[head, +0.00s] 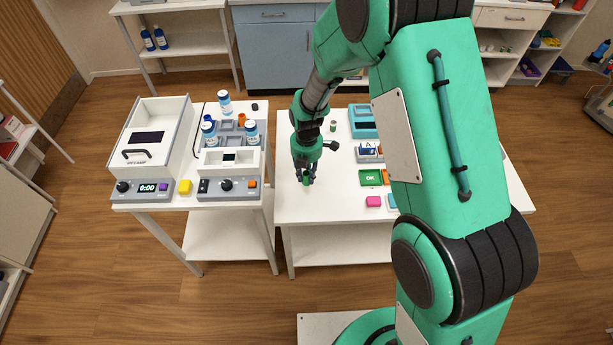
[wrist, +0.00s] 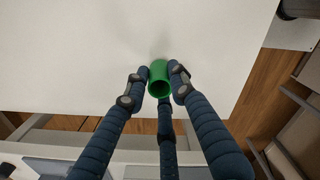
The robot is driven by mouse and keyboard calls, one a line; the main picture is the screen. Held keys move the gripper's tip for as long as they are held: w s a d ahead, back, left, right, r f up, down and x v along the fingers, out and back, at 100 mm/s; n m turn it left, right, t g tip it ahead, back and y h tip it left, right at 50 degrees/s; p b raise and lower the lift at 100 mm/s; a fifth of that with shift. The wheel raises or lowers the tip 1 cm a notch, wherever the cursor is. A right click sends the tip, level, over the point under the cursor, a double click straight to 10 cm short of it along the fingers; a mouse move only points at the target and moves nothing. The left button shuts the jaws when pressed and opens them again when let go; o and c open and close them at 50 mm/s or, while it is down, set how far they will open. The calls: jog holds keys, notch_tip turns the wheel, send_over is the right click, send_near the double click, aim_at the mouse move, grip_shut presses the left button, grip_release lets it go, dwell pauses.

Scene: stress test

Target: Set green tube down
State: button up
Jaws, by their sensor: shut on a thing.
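The green tube (wrist: 158,72) is a short hollow cylinder, its open end facing the wrist camera. My gripper (wrist: 160,82) has its dark fingers closed around it. In the head view my gripper (head: 306,178) points down over the left part of the white table (head: 300,207), near its front edge. Only a small bit of green shows between the fingers there. I cannot tell whether the tube touches the tabletop or hangs just above it.
Bare tabletop surrounds my gripper. A gap separates the left table with the UV lamp box (head: 150,165), a grey device (head: 228,188) and white bottles (head: 225,103).

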jog(key=shift+f, duration=0.3)
jog(key=shift+f, duration=0.15)
jog(key=o, duration=0.9)
notch_tip(320, 180, up, 12)
jog(key=shift+r+p, duration=0.2)
jog(key=shift+p, duration=1)
